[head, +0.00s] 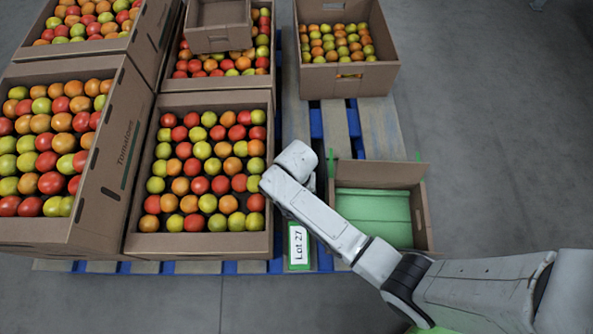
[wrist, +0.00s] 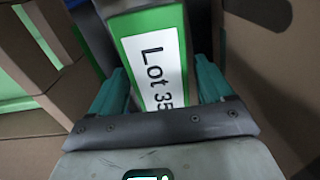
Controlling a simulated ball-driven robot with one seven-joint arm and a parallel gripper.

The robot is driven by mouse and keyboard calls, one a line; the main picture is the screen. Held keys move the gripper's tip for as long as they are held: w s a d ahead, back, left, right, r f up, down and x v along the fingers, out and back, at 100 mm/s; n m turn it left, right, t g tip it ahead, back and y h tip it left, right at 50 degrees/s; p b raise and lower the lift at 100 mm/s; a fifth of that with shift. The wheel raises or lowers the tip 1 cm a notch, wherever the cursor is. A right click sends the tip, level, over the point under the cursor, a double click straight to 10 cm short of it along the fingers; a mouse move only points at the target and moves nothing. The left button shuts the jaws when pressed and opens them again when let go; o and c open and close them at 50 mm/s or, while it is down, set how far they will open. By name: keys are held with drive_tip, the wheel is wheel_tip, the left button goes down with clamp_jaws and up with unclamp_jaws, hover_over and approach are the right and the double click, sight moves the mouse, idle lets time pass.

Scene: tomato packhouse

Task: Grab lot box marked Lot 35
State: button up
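The lot box marked Lot 35 (wrist: 155,65) shows in the wrist view, with a white label and green border. It lies between the two teal fingers of my gripper (wrist: 163,85), its lower end cut off by the gripper body. The fingers stand on either side of it, apart; contact with its sides is not clear. In the head view my arm hides the fingers and this box. Another lot box, marked Lot 27 (head: 299,246), stands by the front pallet edge, left of my forearm.
Crates of tomatoes (head: 131,240) fill the left. Another tomato crate (head: 350,80) stands at the back on the pallet (head: 338,130). An open carton (head: 383,173) with green contents is right of my wrist. In the wrist view, cardboard walls (wrist: 270,90) rise close on both sides. Grey floor at right is clear.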

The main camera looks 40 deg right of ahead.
drive_tip(key=c, duration=1)
drive_tip(key=shift+r, duration=0.1)
